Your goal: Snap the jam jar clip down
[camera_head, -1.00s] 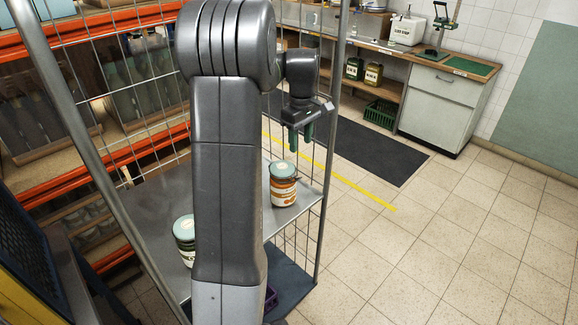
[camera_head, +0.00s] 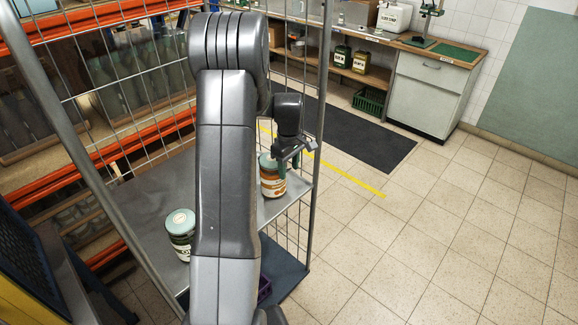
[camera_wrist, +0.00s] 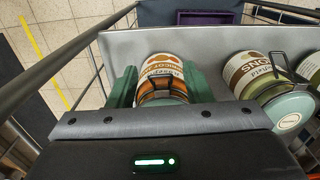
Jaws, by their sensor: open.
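The orange-banded jar (camera_head: 272,178) with a pale green lid stands upright on the shelf near its right edge. In the wrist view, this jar (camera_wrist: 160,68) shows a white and orange label and a dark wire clip (camera_wrist: 166,86) on the near side. Whether the clip is fully down I cannot tell. My gripper (camera_head: 281,158) is low over the jar. In the wrist view, its green fingers (camera_wrist: 160,80) are apart, one on each side of the jar; contact is unclear. Its body hides most of the lid.
A second green-lidded jar (camera_head: 180,232) stands on the metal shelf (camera_head: 150,205). The wrist view shows another jar (camera_wrist: 308,66) at its right edge. Wire mesh and trolley posts (camera_head: 322,110) stand close around the shelf. A purple crate (camera_wrist: 205,17) lies lower down.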

